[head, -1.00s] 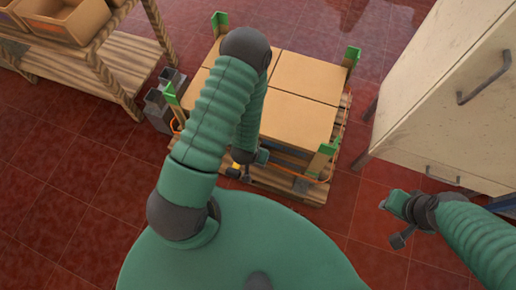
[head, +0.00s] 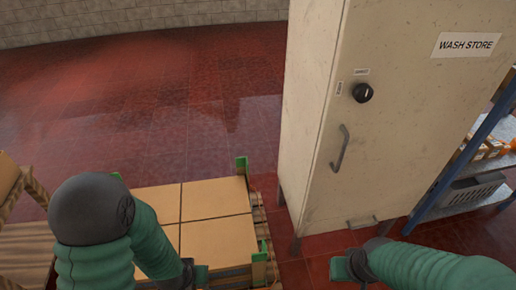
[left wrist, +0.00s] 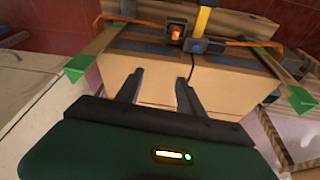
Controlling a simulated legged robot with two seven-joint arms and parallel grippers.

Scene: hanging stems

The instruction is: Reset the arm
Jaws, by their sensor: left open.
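My left arm (head: 105,235) comes in at the lower left of the head view, bent at its dark joint. Its gripper (head: 195,272) is low in the picture by the boxes. In the left wrist view the left gripper (left wrist: 158,90) is open and empty, its two dark fingers apart in front of a cardboard box (left wrist: 158,74). My right arm (head: 430,265) comes in from the lower right. Its gripper (head: 348,267) is in front of the cabinet's foot; its finger gap is not clear.
Cardboard boxes (head: 215,197) stand on a pallet with green corner posts (head: 242,166). A beige cabinet (head: 400,110) labelled WASH STORE stands to the right, beside a blue shelf (head: 455,180). Open red tiled floor (head: 150,100) lies behind the boxes.

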